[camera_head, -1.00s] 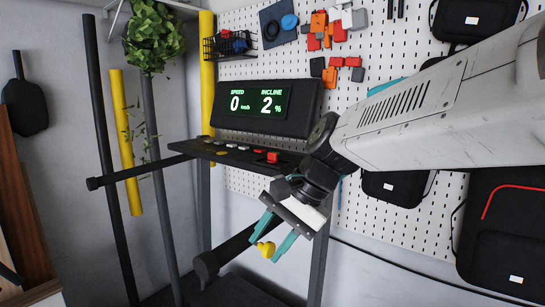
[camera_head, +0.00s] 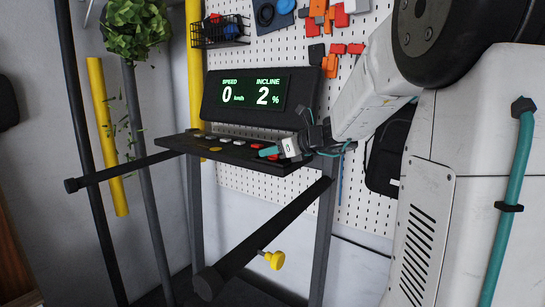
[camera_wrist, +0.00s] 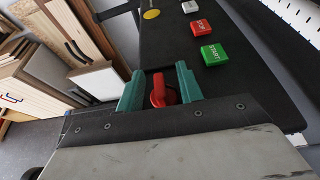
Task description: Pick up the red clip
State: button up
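The red clip (camera_wrist: 160,91) shows in the wrist view, low at the near end of a dark console, between the two teal fingers of my gripper (camera_wrist: 160,88). The fingers stand on either side of it, apart, with a narrow gap visible at the left; contact at the right is hard to tell. In the head view my gripper (camera_head: 272,152) is at the right end of the treadmill console (camera_head: 235,153), and the clip is mostly hidden there by the fingers.
A green START button (camera_wrist: 214,54) and a red STOP button (camera_wrist: 200,28) lie just past the clip. The display (camera_head: 255,98) stands behind the console. A pegboard (camera_head: 350,200) stands behind.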

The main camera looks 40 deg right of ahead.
jog(key=shift+x, duration=0.8)
grip_shut()
